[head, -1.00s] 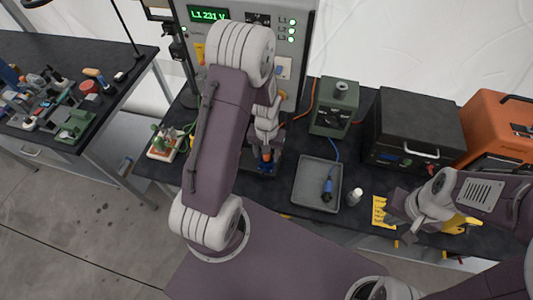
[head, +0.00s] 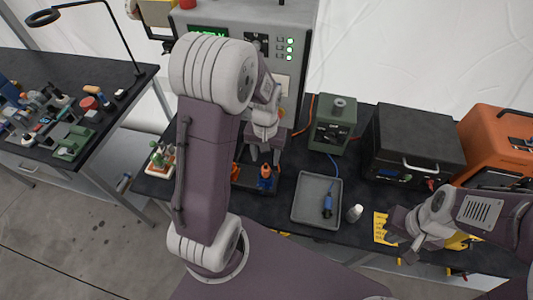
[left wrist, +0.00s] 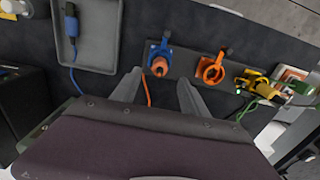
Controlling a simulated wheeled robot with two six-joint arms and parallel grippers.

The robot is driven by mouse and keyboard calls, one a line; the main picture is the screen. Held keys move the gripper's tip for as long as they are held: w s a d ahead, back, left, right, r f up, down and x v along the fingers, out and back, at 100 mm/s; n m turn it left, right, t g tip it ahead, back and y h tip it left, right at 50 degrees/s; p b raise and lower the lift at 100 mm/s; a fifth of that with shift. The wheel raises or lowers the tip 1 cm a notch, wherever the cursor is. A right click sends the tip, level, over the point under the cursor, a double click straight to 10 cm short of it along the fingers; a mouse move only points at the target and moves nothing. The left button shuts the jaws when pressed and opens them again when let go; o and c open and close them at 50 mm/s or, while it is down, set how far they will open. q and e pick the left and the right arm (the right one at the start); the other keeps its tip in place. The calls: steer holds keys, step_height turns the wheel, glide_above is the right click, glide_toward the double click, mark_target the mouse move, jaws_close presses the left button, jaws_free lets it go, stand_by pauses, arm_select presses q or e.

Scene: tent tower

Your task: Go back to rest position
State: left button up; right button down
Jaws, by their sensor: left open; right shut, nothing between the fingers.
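My left gripper (head: 264,152) is open and empty. It hangs just behind the blue socket (head: 265,184), and an orange plug or cap shows at that socket. In the left wrist view the two fingers (left wrist: 158,92) are spread apart, with an orange cable between them. The blue socket (left wrist: 158,53) and an orange socket (left wrist: 211,69) lie beyond the fingertips, apart from them. My right gripper (head: 397,238) is shut and empty, at the front edge of the bench beside a yellow piece (head: 381,226).
A grey tray (head: 304,214) holds a blue connector (head: 328,204). A white cylinder (head: 355,213) stands right of it. A green box (head: 334,126), a black case (head: 415,140) and an orange case (head: 498,140) stand behind. A tall grey panel (head: 300,20) rises behind the left arm.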

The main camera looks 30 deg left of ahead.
arm_select(q)
steer(key=shift+w+d, duration=0.1)
steer(key=s+d+m+t+b, duration=0.1)
steer(key=s+d, duration=0.3)
steer(key=s, duration=0.4)
steer(key=shift+d+m+b, duration=0.3)
steer(key=shift+m+b, duration=0.35)
steer(key=shift+m, duration=0.15)
steer(key=shift+s, duration=0.3)
steer(key=shift+w, duration=0.15)
